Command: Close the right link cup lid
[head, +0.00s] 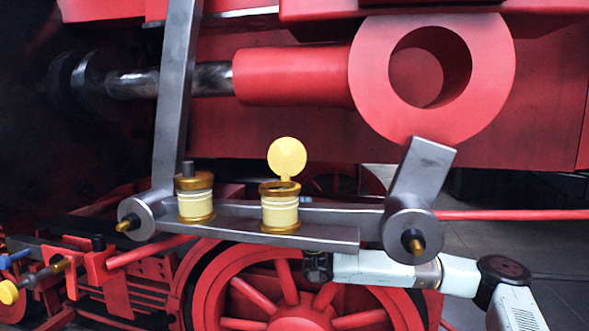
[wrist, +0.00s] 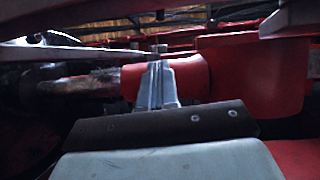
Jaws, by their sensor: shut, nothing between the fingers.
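The right link cup (head: 281,211) is a cream cup with brass rims, upright on the grey link bar (head: 325,236). Its round yellow lid (head: 287,157) stands up open at the back of the rim. The left link cup (head: 195,204) is similar, with a dark stub on top and no raised lid. My gripper (wrist: 157,75) shows in the wrist view with its fingers together and empty. In the head view my arm comes in from the lower right; my fingers cannot be made out near the bar's underside. I cannot make out the cups in the wrist view.
A slanted grey lever (head: 177,90) rises beside the left cup. A large red ring-ended rod (head: 365,75) is above the bar. A grey crank arm with a round pivot (head: 411,234) is at the bar's right end. A red spoked wheel (head: 300,300) is below.

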